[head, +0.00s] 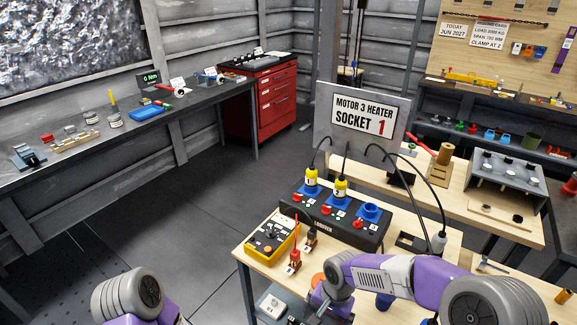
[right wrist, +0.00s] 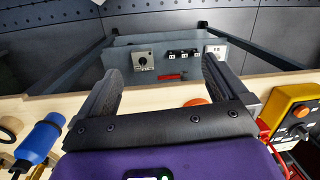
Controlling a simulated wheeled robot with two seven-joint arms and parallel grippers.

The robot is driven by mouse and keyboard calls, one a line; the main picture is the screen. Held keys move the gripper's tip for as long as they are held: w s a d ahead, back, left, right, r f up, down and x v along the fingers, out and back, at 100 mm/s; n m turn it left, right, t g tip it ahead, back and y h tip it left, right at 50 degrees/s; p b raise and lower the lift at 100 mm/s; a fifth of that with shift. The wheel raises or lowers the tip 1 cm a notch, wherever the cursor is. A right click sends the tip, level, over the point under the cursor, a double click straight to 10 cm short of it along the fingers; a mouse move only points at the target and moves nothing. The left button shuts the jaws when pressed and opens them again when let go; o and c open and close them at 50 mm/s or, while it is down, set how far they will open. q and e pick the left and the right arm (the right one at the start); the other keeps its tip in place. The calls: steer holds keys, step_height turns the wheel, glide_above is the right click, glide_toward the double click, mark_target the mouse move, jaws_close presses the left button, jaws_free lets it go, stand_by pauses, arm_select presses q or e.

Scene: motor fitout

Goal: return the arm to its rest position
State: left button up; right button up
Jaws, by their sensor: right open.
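My right arm (head: 400,278) comes in from the lower right in the head view and reaches over the front of the wooden workbench (head: 455,243). Its gripper points down and is mostly hidden by the wrist there. In the right wrist view my right gripper (right wrist: 160,68) is open, with its two dark fingers wide apart and nothing between them.
A black socket box (head: 335,228) with two yellow plugs stands on the bench beside a yellow control box (head: 270,240). An orange button (right wrist: 195,102) and a blue connector (right wrist: 40,140) lie close to my right gripper. The floor (head: 180,215) left of the bench is clear.

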steer(key=s+f+n+y, duration=0.1)
steer(key=s+f, duration=0.6)
steer(key=f, duration=0.3)
steer(key=s+f+n+t+y, duration=0.1)
steer(key=s+f, duration=0.6)
steer(key=f, duration=0.4)
steer(key=shift+d+f+n+y, duration=0.2)
steer(key=shift+f+n+y, duration=0.1)
steer(key=shift+n+y, duration=0.1)
